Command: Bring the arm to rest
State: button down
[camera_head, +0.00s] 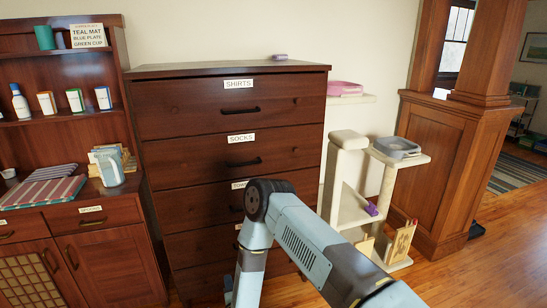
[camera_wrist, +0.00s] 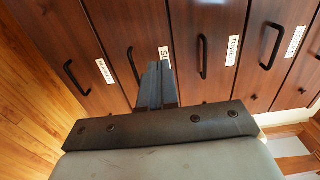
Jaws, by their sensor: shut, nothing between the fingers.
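My arm reaches up from the lower right in the head view, bends at a dark elbow joint and runs down in front of the dresser (camera_head: 290,130). My gripper is hidden behind or below the arm there. In the wrist view my gripper (camera_wrist: 157,88) has its two dark fingers together, with nothing between them. They point toward the dresser's drawer fronts (camera_wrist: 185,30), which show sideways with black handles and white labels. The gap between fingertips and drawers is hard to judge. All the drawers I can see look closed.
A wooden hutch (camera_head: 95,220) with bottles, boxes, a jug (camera_head: 110,167) and striped mats stands left. A cream cat tree (camera_head: 345,140) with a grey tray (camera_head: 397,147) stands right of the dresser, near a wooden pillar base (camera_head: 450,150). Wooden floor (camera_head: 500,255) is clear at lower right.

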jog(key=w+d+r+n+g, duration=0.1)
jog(key=w+r+n+g, duration=0.15)
jog(key=w+r, duration=0.55)
jog(key=w+d+r+n+g, duration=0.1)
jog(key=w+d+r+n, duration=0.2)
jog(key=r, duration=0.9)
jog(key=d+r+n+g, duration=0.1)
jog(key=d+r, duration=0.3)
jog(key=r, duration=0.2)
jog(key=d+r+n+g+h, duration=0.1)
jog(key=d+r+n, duration=0.15)
jog(key=r, duration=0.45)
jog(key=d+r+n, duration=0.1)
jog(key=d+r, duration=0.3)
jog(key=r, duration=0.2)
jog(key=s+d+r+n+g+h, duration=0.3)
jog(key=s+d+r, duration=1.2)
jog(key=d, duration=0.1)
jog(key=s+d+r+g, duration=0.1)
jog(key=s+d, duration=0.2)
jog(key=s, duration=0.4)
jog(key=s+d+r+n+g+h, duration=0.1)
jog(key=s+d, duration=0.2)
jog(key=s, duration=0.5)
jog(key=s+d+r+g, duration=0.1)
jog(key=s+d, duration=0.2)
jog(key=s, duration=0.5)
jog(key=shift+s+d+h, duration=0.25)
jog(key=shift+d+h, duration=0.05)
jog(key=shift+d, duration=0.05)
